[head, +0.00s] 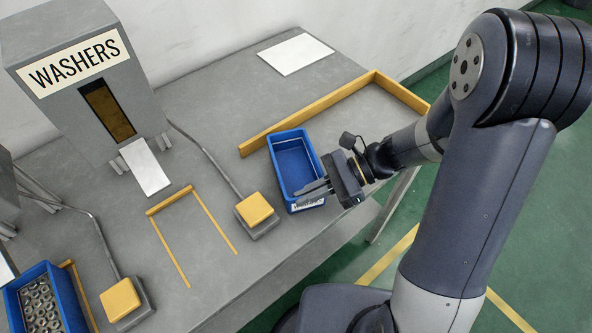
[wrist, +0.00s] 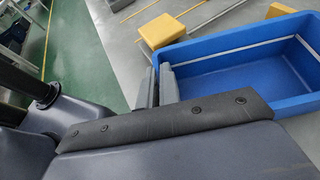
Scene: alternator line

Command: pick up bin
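The blue bin (head: 293,150) is empty and stands on the grey table near its front edge, with a white label on its near end. In the wrist view the bin (wrist: 245,58) fills the upper right. My gripper (head: 309,189) is at the near end of the bin, fingers pointing left across it in the head view. In the wrist view the two fingers (wrist: 159,86) are a little apart at the bin's near corner. They hide part of the rim, and I cannot tell whether they touch it.
A yellow rail (head: 310,115) runs behind the bin. A yellow button block (head: 254,209) stands left of it. A washers dispenser (head: 92,85) and an empty yellow-marked bay (head: 172,205) lie farther left. Another blue bin (head: 20,305) holds metal parts at the lower left.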

